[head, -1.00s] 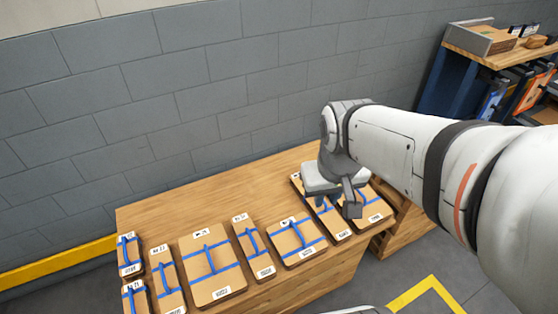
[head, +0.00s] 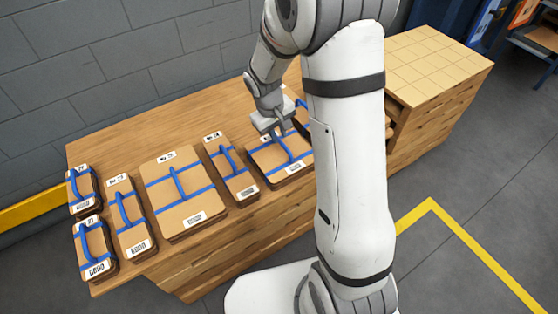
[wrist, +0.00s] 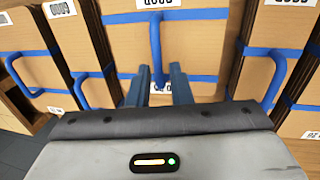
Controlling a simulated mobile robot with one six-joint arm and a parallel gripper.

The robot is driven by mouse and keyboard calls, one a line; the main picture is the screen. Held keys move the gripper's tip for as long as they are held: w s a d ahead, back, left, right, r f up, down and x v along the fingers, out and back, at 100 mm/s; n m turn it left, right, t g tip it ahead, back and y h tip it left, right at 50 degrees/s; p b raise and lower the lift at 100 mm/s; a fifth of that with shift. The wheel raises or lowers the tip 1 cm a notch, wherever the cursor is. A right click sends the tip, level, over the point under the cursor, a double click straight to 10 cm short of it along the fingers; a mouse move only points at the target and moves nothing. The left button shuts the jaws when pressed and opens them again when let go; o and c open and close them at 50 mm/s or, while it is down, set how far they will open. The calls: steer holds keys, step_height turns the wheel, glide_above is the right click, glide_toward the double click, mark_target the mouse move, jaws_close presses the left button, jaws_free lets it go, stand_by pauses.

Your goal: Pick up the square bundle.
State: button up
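The square bundle (head: 267,156) is a broad, squarish stack of brown board with blue straps and a raised blue handle, lying on the wooden bench. It also fills the middle of the wrist view (wrist: 200,48). My gripper (head: 283,130) is above it, pointing down at the handle. In the wrist view my gripper (wrist: 161,80) has two dark blue-grey fingers standing apart, with the lower part of the blue handle showing in the gap between them. I cannot tell whether they touch it. My arm hides the bundle's right side in the head view.
A narrow bundle (head: 230,166) lies close on the left, then a large bundle (head: 180,205), another narrow one (head: 127,220) and two small ones. Bundles on the right are mostly behind my arm. A grey wall (head: 60,80) stands behind the bench (head: 125,150).

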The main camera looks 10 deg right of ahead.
mark_target(283, 144)
steer(key=f+b, duration=0.1)
steer(key=f, duration=0.1)
steer(key=d+f+b, duration=0.1)
steer(key=f, duration=0.1)
steer(key=f+b, duration=0.1)
steer(key=f, duration=0.1)
steer(key=shift+w+d+f, duration=0.15)
steer(key=shift+d+f, duration=0.15)
steer(key=shift+f, duration=0.05)
steer(key=shift+c, duration=0.6)
jaws_close()
steer(key=shift+r, duration=0.1)
